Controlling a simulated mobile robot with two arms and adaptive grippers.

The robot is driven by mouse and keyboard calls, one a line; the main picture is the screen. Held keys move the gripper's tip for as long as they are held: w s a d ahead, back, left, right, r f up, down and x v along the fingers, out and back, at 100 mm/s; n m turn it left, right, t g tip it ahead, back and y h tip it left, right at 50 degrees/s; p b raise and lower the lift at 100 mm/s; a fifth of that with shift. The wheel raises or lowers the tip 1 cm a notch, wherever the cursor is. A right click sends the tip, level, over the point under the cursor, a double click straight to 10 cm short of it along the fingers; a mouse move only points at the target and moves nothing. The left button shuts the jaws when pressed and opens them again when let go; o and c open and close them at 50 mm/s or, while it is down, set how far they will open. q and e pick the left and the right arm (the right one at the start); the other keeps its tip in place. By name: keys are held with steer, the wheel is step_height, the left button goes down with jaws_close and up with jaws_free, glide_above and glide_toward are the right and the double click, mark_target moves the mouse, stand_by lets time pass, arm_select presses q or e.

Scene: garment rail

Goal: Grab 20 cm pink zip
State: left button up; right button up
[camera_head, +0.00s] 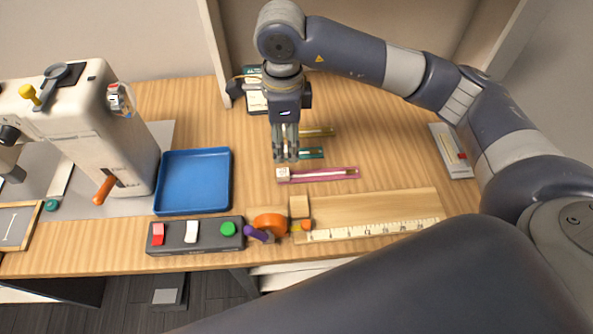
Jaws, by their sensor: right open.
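A pink zip (325,174) lies flat on the wooden table, running left to right, with a pale square tag at its left end. A shorter teal zip (311,153) lies behind it, and a gold zip (318,132) lies farther back. My right gripper (285,157) points down, open and empty, just behind the tagged left end of the pink zip. Its fingers cover the left part of the teal zip. I cannot tell its exact height above the table. My left gripper is not in view.
A blue tray (194,151) stands left of the zips, beside a sewing machine (100,130). In front are a switch box (195,235), an orange tape roll (270,223) and a wooden board with a ruler (375,230). A small tray (451,150) lies at right.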

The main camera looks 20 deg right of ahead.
glide_above(288, 168)
steer(key=f, duration=0.5)
steer(key=shift+s+a+f, duration=0.1)
steer(key=shift+s+f, duration=0.05)
steer(key=shift+s, duration=0.2)
step_height(288, 168, down, 5)
steer(key=shift+s+p, duration=0.1)
steer(key=shift+p, duration=0.8)
steer(key=shift+f, duration=0.2)
jaws_close()
